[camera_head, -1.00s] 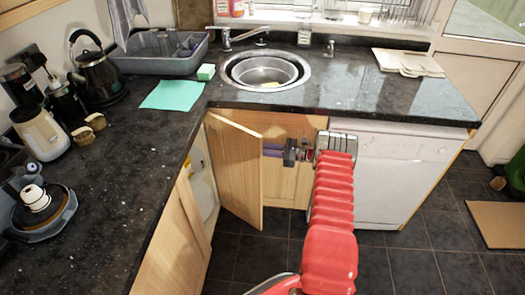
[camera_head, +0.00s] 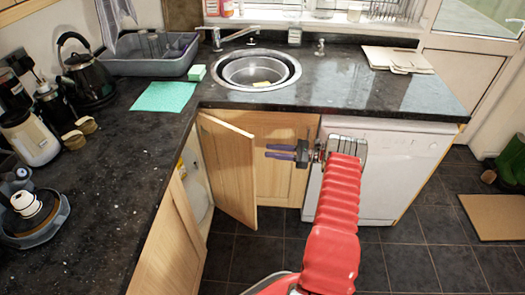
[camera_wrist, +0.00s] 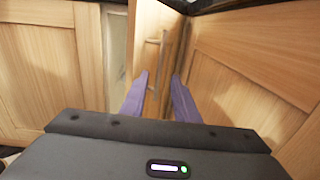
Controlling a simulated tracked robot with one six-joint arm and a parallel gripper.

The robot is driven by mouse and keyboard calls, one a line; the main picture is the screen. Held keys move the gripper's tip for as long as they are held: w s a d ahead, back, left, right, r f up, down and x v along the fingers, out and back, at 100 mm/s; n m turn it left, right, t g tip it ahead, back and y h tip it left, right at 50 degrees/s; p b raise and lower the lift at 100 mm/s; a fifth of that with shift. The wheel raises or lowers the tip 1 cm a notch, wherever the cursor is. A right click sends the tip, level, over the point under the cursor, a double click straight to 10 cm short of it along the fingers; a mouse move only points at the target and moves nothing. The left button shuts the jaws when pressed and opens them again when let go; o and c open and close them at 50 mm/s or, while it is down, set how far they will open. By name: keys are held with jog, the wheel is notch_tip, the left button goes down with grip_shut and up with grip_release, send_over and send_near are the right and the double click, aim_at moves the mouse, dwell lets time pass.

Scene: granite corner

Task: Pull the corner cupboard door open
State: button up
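A slim bar handle (camera_wrist: 153,65) shows on a wood panel beyond, between the fingertips in the picture. I cannot tell whether the fingers touch it. Nothing is seen held.
A wood cupboard front (camera_head: 285,165) is behind my gripper, and a white dishwasher (camera_head: 385,165) is to its right. The dark worktop (camera_head: 130,150) overhangs the cupboards.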

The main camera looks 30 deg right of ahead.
jog(key=v, duration=0.6)
jog(key=shift+c, duration=0.3)
